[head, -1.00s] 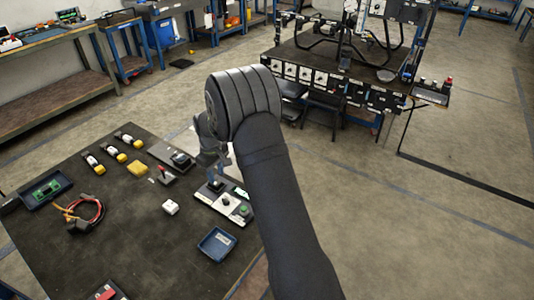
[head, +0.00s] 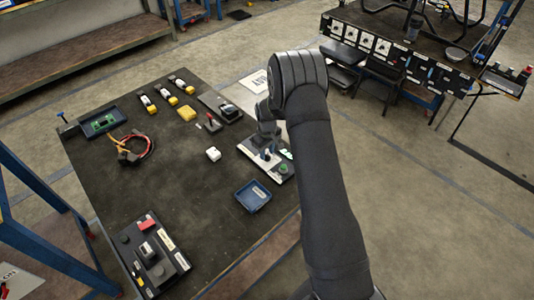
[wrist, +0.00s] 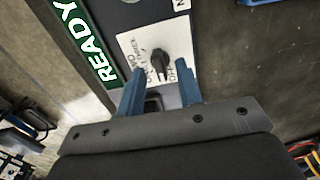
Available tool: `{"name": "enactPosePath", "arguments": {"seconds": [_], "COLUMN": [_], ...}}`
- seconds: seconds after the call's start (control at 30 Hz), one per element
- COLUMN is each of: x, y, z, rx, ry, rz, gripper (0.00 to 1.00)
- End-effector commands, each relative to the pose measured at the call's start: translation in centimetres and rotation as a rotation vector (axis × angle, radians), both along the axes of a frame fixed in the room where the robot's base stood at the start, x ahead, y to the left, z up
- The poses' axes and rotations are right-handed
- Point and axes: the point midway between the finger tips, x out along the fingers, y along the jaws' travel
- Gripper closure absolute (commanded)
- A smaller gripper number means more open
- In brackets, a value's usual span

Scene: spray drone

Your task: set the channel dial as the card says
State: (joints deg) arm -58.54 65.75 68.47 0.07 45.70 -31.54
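The control panel (head: 252,158) lies near the right edge of the dark table. In the wrist view its dial is a black knob (wrist: 159,66) on a white plate (wrist: 131,43) with small print, too blurred to read fully. A green READY label (wrist: 84,38) is beside the plate. My gripper (wrist: 160,70) is open, its two blue fingers apart, with the knob between or just beyond their tips; I cannot tell if they touch it. In the head view my gripper (head: 268,150) is over the panel, partly covering it. I cannot pick out the card for certain.
A green button (head: 283,169) is on the panel. A dark box with a red part (head: 148,228) is at the front. A white sign (head: 255,82) lies beyond the table.

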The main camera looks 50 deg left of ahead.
Motion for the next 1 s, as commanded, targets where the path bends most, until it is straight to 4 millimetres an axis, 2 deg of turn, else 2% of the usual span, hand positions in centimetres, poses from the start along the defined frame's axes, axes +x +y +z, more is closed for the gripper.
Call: {"name": "enactPosePath", "arguments": {"seconds": [0.13, 0.43, 0.47, 0.6, 0.63, 1.0], "x": [-0.01, 0.0, 0.0, 0.0, 0.0, 0.0], "y": [-0.02, 0.0, 0.0, -0.01, -0.01, -0.01], "z": [-1.1, -1.3, -1.29, -1.29, -1.29, -1.27], "rx": [0.0, 0.001, 0.001, 0.001, 0.001, 0.0], "ry": [0.0, 0.0, 0.0, 0.0, 0.0, 0.0], "rz": [0.0, 0.0, 0.0, 0.0, 0.0, -0.038], "gripper": [0.67, 0.67, 0.69, 0.97, 1.0, 1.0]}}
